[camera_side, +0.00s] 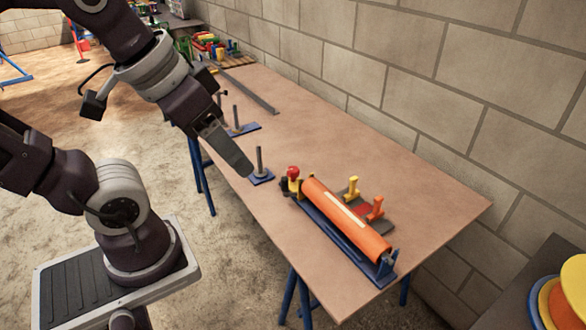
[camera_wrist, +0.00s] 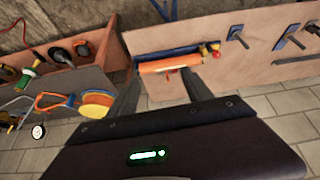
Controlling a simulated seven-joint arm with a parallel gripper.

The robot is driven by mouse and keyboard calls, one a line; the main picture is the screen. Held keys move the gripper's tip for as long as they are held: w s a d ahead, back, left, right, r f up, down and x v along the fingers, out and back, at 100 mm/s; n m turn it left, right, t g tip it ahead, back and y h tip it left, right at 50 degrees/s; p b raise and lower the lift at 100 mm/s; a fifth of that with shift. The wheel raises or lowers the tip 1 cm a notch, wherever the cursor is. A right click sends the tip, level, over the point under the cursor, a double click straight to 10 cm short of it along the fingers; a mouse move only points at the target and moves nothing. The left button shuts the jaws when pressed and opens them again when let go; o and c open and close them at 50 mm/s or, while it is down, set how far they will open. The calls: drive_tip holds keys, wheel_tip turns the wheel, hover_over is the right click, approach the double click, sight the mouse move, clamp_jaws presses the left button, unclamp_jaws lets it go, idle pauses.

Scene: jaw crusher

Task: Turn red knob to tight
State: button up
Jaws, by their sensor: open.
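The red knob (camera_side: 293,172) sits at the back left end of an orange cylinder (camera_side: 345,217) mounted on a blue base on the table. In the wrist view the red knob (camera_wrist: 215,54) is at the right end of the orange cylinder (camera_wrist: 170,64). My gripper (camera_side: 245,170) is to the left of the knob and above the table in the side view, apart from it. In the wrist view the two fingers of my gripper (camera_wrist: 160,90) are spread wide with nothing between them. Any tight marking is too small to read.
The brown table (camera_side: 440,195) has free room behind the cylinder. A blue plate with an upright post (camera_side: 260,165) is close to my gripper. A block wall (camera_side: 400,80) runs along the back.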

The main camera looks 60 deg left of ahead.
drive_tip(key=w+a+r+n+g, duration=0.1)
drive_tip(key=w+a+n, duration=0.3)
drive_tip(key=w, duration=0.7)
drive_tip(key=n+g, duration=0.4)
drive_tip(key=n, duration=0.8)
hover_over(293, 169)
wheel_tip(293, 169, down, 28)
drive_tip(key=shift+a+r, duration=0.1)
drive_tip(key=shift+r, duration=0.1)
wheel_tip(293, 169, down, 6)
drive_tip(key=shift+r, duration=0.1)
drive_tip(key=shift+f, duration=0.4)
